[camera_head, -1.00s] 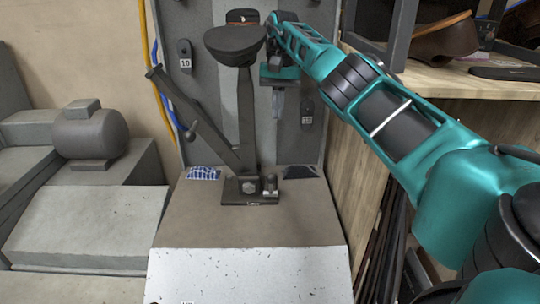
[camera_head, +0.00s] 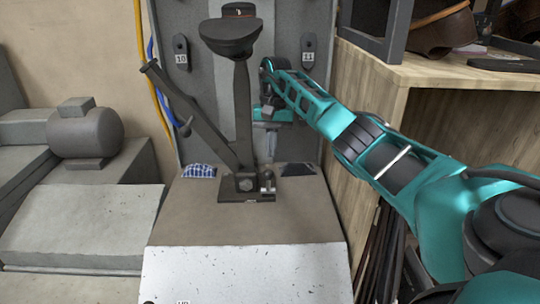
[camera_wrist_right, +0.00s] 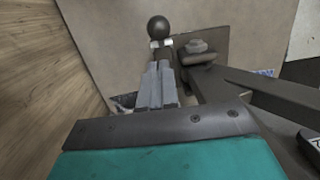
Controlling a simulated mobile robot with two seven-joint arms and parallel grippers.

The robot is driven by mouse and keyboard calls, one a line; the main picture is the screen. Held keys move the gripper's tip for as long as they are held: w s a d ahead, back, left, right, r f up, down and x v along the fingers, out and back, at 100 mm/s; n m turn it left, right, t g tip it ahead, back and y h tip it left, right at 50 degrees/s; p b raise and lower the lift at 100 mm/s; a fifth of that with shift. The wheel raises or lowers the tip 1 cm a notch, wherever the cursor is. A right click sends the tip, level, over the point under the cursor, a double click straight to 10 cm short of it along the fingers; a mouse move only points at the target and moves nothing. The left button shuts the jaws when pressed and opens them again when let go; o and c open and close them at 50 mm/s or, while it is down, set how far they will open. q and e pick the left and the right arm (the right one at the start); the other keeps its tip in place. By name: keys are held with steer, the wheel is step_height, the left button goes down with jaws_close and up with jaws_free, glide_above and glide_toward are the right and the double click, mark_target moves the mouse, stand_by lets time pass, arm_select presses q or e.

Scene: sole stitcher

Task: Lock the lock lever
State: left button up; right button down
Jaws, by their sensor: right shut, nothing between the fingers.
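The sole stitcher has a dark post (camera_head: 243,115) with a shoe-shaped head (camera_head: 231,37) on a base plate (camera_head: 235,196). A small lever with a dark ball end and pale collar, seemingly the lock lever, stands at the plate's right side (camera_head: 267,184); its ball shows in the right wrist view (camera_wrist_right: 158,27). A long dark arm (camera_head: 190,112) slants up to the left from the base. My right gripper (camera_head: 271,155) is shut and empty, pointing down just above and behind the small lever. In the wrist view its fingertips (camera_wrist_right: 158,66) lie close to the lever; contact cannot be told.
A grey back panel with tags 10 (camera_head: 181,55) and 11 (camera_head: 308,55) stands behind. A wooden shelf (camera_head: 440,72) is close to my right arm. A blue checked patch (camera_head: 198,171) and a dark patch (camera_head: 297,169) flank the post. The front table top (camera_head: 240,275) is clear.

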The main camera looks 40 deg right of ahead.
mark_target(268, 182)
steer(key=shift+s+a+f, duration=0.6)
steer(key=shift+a, duration=0.1)
arm_select(q)
steer(key=shift+s+a+f, duration=0.1)
steer(key=shift+f, duration=0.05)
arm_select(e)
steer(key=shift+s+f+t, duration=0.1)
steer(key=shift+t, duration=0.2)
steer(key=shift+s+a+h, duration=0.2)
steer(key=shift+a+h, duration=0.05)
steer(key=shift+h, duration=0.15)
arm_select(q)
steer(key=shift+s+a, duration=0.3)
steer(key=shift+s, duration=0.1)
arm_select(e)
steer(key=shift+t, duration=0.3)
